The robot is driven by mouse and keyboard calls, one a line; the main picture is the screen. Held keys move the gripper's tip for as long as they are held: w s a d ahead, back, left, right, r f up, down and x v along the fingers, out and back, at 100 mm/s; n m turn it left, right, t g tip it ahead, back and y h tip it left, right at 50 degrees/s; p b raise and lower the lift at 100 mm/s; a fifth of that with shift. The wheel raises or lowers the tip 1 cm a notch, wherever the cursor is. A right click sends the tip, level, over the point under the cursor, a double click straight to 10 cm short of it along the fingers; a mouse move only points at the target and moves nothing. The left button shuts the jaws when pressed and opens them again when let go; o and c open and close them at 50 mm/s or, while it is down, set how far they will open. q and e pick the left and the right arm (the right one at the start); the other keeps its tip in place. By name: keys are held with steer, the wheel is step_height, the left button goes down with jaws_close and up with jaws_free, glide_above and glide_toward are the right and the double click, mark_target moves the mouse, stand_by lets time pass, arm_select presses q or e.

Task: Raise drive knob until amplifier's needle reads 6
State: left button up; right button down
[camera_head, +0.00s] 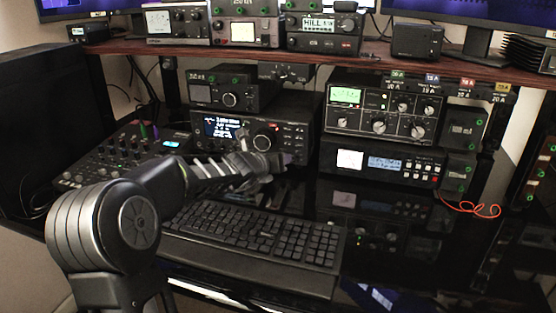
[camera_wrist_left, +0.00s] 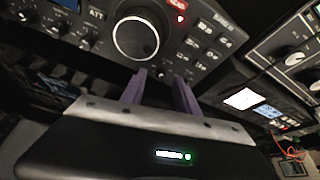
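My left gripper (camera_wrist_left: 160,82) shows two purple fingers standing apart with nothing between them. Its tips are just below the large round tuning knob (camera_wrist_left: 136,37) of the middle radio, and I cannot tell if they touch the radio's front. In the head view my left arm reaches across to that radio (camera_head: 225,128), and the large knob (camera_head: 262,142) shows above it. A unit with a green-lit meter (camera_head: 346,96) has several silver knobs (camera_head: 378,125). Below it is a unit with a white meter (camera_head: 349,160) and blue display. The meter needles and the drive knob's label are too small to read. My right gripper is not visible.
A black keyboard (camera_head: 255,236) lies on the glossy desk in front of the radio. A mixer (camera_head: 120,155) stands at left. A wooden shelf (camera_head: 265,53) holds more gear above. An orange cable (camera_head: 470,208) lies at right. The desk's right front is mostly clear.

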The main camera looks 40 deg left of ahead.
arm_select(q)
steer(key=p+v, duration=0.1)
steer(key=v, duration=0.5)
steer(key=shift+s+r+p, duration=0.15)
steer(key=shift+s+p, duration=0.05)
steer(key=shift+p, duration=0.15)
steer(key=shift+s+d, duration=0.2)
steer(key=shift+s, duration=0.25)
stand_by(1.0)
